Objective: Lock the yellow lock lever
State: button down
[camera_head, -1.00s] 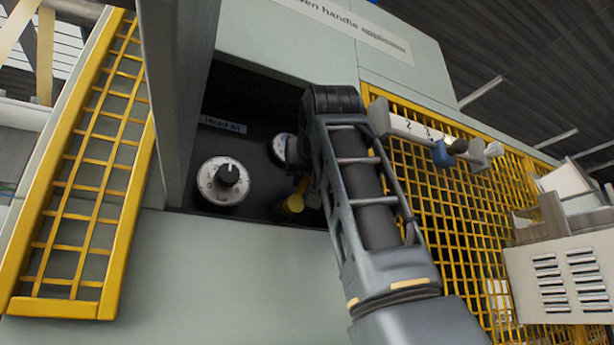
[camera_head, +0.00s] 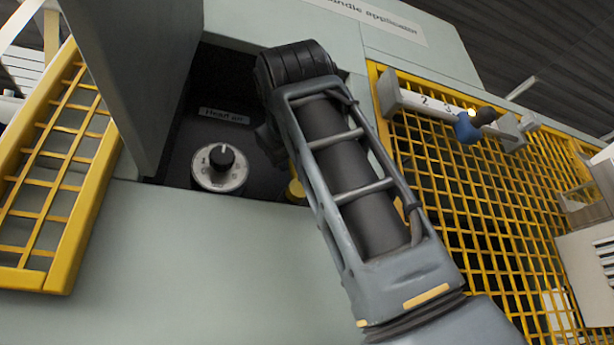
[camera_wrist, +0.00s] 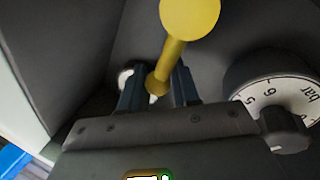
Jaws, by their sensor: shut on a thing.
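The yellow lock lever has a thick round end and a thinner stem. In the wrist view the lever (camera_wrist: 175,55) runs from the top edge down between the two fingers of my gripper (camera_wrist: 158,88). The jaws are shut on its stem, with the round end beyond them. In the head view only a small part of the yellow lever (camera_head: 296,188) shows inside the dark recess. My arm hides the rest of it, and my gripper is mostly hidden behind my own wrist there.
A white dial with a black knob (camera_head: 221,166) sits left of the lever, under a label plate (camera_head: 224,116). An open grey door (camera_head: 140,75) borders the recess on the left. Yellow mesh guards (camera_head: 480,200) stand at both sides. A blue knob (camera_head: 467,128) sits on a numbered bar.

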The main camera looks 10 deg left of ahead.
jog(key=shift+s+a+f+n+y, duration=0.15)
jog(key=shift+s+a+n+y, duration=0.1)
jog(key=shift+n, duration=0.6)
jog(key=shift+s+a+f+n+y, duration=0.1)
jog(key=shift+a+n+y, duration=0.2)
jog(key=shift+n, duration=0.5)
jog(key=shift+s+a+f+n+y, duration=0.15)
jog(key=shift+s+a+n+y, duration=0.1)
jog(key=shift+n, duration=0.6)
jog(key=c, duration=0.9)
grip_release()
jog(key=shift+a, duration=0.1)
jog(key=shift+s+f, duration=0.1)
jog(key=b+v, duration=0.2)
jog(key=v, duration=0.5)
jog(key=shift+s+f, duration=0.2)
jog(key=shift+s, duration=0.05)
